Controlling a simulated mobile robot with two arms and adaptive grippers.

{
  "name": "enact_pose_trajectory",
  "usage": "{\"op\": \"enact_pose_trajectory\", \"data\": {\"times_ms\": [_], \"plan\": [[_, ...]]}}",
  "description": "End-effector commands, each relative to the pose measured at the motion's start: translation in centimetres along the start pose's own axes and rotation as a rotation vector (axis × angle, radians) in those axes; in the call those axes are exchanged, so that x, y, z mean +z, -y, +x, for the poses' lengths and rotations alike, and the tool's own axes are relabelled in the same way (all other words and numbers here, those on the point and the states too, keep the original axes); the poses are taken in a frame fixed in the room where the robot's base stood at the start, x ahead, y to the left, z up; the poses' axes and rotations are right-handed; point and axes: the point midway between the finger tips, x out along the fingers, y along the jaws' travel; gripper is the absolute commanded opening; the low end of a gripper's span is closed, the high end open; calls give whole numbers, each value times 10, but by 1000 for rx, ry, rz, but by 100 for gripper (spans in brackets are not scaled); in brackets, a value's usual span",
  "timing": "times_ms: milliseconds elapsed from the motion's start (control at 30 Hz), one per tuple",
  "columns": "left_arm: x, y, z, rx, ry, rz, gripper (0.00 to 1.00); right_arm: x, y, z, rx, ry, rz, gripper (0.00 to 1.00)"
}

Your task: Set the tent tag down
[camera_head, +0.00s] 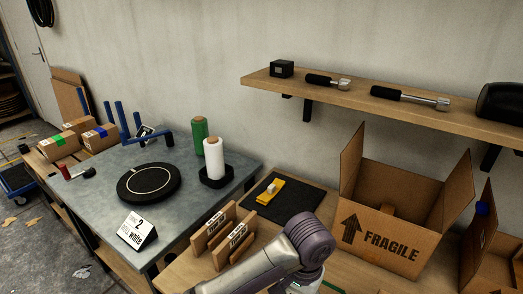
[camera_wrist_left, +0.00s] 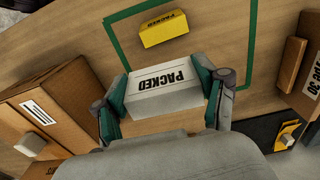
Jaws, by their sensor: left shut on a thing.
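In the left wrist view my left gripper (camera_wrist_left: 164,100) is shut on a white tent tag (camera_wrist_left: 164,88) printed "PACKED", with one finger at each end of it. Beyond it on the wooden table lies a yellow block (camera_wrist_left: 164,29) also printed "PACKED", inside a green tape outline (camera_wrist_left: 251,40). The held tag overlaps the outline's open side in the picture. I cannot tell whether the tag touches the table. In the head view part of my arm (camera_head: 290,250) shows at the bottom, but neither gripper is visible there.
A cardboard box (camera_wrist_left: 45,105) stands left of the held tag in the wrist view. Wooden stands (camera_wrist_left: 291,65) and a black mat with a yellow item (camera_wrist_left: 287,137) are at right. The head view shows a "FRAGILE" box (camera_head: 400,235) and a grey table (camera_head: 185,215).

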Motion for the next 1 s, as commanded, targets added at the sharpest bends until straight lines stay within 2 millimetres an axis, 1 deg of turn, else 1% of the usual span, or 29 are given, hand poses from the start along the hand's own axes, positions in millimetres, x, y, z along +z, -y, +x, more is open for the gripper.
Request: {"op": "enact_pose_trajectory", "data": {"times_ms": [67, 167, 267, 300, 367, 400, 467, 500, 600, 700, 800, 900, 1000], "plan": [[3, 11, 0, 1, -1, -21, 50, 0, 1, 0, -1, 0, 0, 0], [13, 36, -3, 6, -7, -79, 50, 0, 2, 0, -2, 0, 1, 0], [32, 73, -9, 13, -15, -167, 50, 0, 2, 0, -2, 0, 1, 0], [42, 89, -13, 16, -18, -208, 50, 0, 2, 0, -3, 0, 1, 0], [60, 112, -21, 20, -22, -269, 50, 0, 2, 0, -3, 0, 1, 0], [73, 126, -26, 22, -25, -309, 50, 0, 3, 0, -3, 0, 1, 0], [92, 145, -35, 23, -27, -368, 50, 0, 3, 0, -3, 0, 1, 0], [106, 156, -42, 23, -27, -404, 50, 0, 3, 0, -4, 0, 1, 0], [141, 178, -56, 18, -22, -487, 50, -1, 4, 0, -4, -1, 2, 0], [171, 192, -68, 12, -16, -553, 50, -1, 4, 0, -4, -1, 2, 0], [193, 199, -77, 5, -9, -601, 50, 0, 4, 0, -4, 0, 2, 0], [207, 203, -83, 0, -4, -630, 50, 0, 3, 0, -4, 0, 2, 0], [213, 204, -85, -2, 0, -642, 50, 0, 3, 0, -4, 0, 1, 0]]}}
